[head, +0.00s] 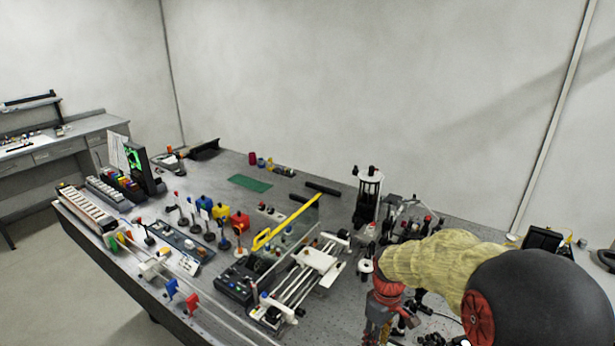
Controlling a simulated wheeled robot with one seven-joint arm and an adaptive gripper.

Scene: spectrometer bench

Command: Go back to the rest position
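My arm reaches in from the lower right, with a black rounded link, a tan sleeve and a red joint. My gripper (378,332) hangs below the red joint at the bottom edge, over the right part of the grey bench (225,170). Its fingertips are not clear, so I cannot tell whether it is open or shut, or whether it holds anything.
A white rail stage (315,262) and a clear panel with a yellow edge (285,222) stand left of my gripper. A black-and-white column (369,195) stands behind it. Small optics crowd the left.

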